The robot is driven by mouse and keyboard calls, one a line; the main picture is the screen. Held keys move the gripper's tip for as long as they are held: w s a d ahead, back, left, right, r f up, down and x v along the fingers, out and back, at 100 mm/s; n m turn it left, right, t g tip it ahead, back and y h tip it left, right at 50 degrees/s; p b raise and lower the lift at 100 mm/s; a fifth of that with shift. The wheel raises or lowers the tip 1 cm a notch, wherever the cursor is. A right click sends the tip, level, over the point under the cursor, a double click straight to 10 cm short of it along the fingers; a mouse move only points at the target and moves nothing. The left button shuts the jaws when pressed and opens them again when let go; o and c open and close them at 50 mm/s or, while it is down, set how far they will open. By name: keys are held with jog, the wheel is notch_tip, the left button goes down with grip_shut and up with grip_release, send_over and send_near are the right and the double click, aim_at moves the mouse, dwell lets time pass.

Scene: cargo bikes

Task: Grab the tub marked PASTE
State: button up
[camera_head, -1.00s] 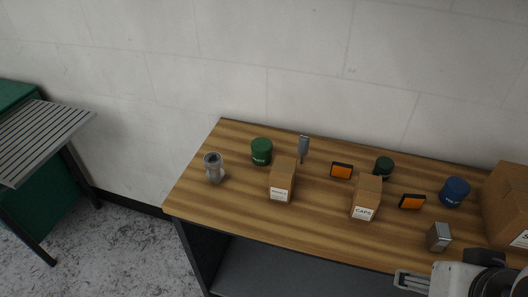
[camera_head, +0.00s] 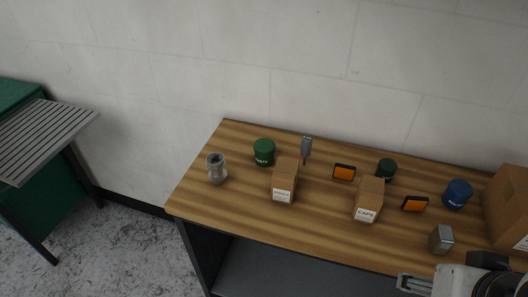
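A green tub (camera_head: 264,152) with small white lettering stands upright at the back left of the wooden table (camera_head: 235,208). Its lettering may read PASTE but is too small to be sure. A dark green tub (camera_head: 386,169) stands behind a box, its lower part partly hidden. A blue tub (camera_head: 458,194) with white lettering stands at the right. My gripper (camera_head: 414,284) is at the table's front edge, low in the picture at right, far from the green tub. Its fingers are too small and edge-on to tell their opening; I see nothing held.
Cardboard boxes (camera_head: 284,181), one marked CAPS (camera_head: 368,200), stand mid-table. Orange-faced items (camera_head: 344,172) (camera_head: 415,204), a grey tool (camera_head: 306,149), a grey fitting (camera_head: 217,169), a metal block (camera_head: 441,239) and a large carton (camera_head: 510,208) stand around. The front left tabletop is clear.

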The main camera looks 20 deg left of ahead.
jog(key=w+a+r+n+t+y, duration=0.15)
jog(key=w+a+t+y, duration=0.35)
jog(key=w+a, duration=2.1)
jog(key=w+a+f+m+t+h, duration=0.15)
jog(key=a+f, duration=0.25)
jog(key=a, duration=0.4)
jog(key=t+h, duration=0.3)
jog(key=h, duration=0.1)
send_near(262, 153)
jog(key=shift+s+d+r+g+y, duration=0.15)
jog(key=shift+s+r+g+y, duration=0.1)
jog(key=shift+s+r, duration=0.2)
jog(key=shift+w, duration=0.1)
jog(key=shift+x, duration=3.35)
